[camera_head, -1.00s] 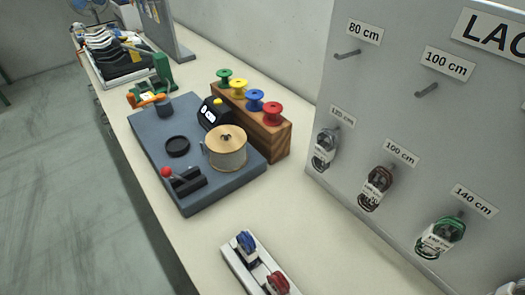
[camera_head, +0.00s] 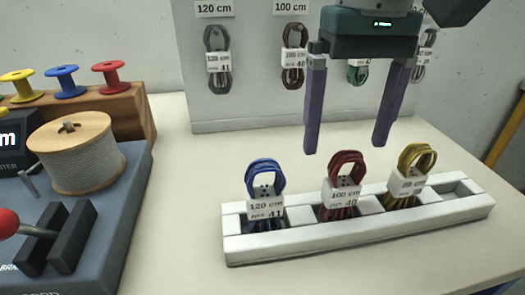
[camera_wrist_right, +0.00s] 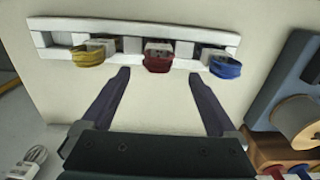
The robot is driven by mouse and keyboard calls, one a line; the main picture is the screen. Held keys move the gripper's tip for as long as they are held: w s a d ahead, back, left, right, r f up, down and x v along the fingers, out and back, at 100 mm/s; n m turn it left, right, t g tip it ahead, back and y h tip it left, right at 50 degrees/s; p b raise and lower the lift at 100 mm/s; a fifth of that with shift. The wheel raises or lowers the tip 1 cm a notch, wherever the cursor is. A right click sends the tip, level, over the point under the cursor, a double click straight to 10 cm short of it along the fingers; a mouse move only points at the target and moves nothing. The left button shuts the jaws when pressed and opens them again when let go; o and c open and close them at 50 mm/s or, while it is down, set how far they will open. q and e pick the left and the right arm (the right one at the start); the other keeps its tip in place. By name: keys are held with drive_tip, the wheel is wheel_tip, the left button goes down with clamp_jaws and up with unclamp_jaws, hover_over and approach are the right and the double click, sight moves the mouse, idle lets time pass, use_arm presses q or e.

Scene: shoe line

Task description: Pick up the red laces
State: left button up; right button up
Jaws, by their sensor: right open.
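The red laces (camera_head: 345,172) stand upright as a bundle with a 100 cm tag in a slot of the white tray (camera_head: 300,243). Blue laces (camera_head: 265,180) stand to their left and yellow laces (camera_head: 414,165) to their right. My right gripper (camera_head: 346,150) is open and empty, fingers pointing down, above and behind the tray. In the right wrist view the red laces (camera_wrist_right: 158,62) lie beyond and between the open fingertips (camera_wrist_right: 158,75), with nothing held. Yellow (camera_wrist_right: 88,56) and blue (camera_wrist_right: 225,67) laces lie either side. My left gripper is not in view.
A grey panel (camera_head: 262,75) with hanging laces stands behind the tray. At left are a grey machine base (camera_head: 120,225), a cord spool (camera_head: 78,160) and a wooden block (camera_head: 135,105) with coloured spools. The tray's rightmost slot (camera_head: 450,192) is empty.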

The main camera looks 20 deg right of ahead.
sight(344, 181)
wheel_tip(344, 181, down, 2)
drive_tip(key=shift+d+f, duration=0.1)
drive_tip(key=shift+f, duration=0.05)
drive_tip(key=f, duration=0.3)
drive_tip(key=s+f, duration=0.1)
drive_tip(key=f, duration=0.1)
drive_tip(key=shift+f+p, duration=0.3)
drive_tip(key=c, duration=1.4)
drive_tip(key=shift+r, duration=0.15)
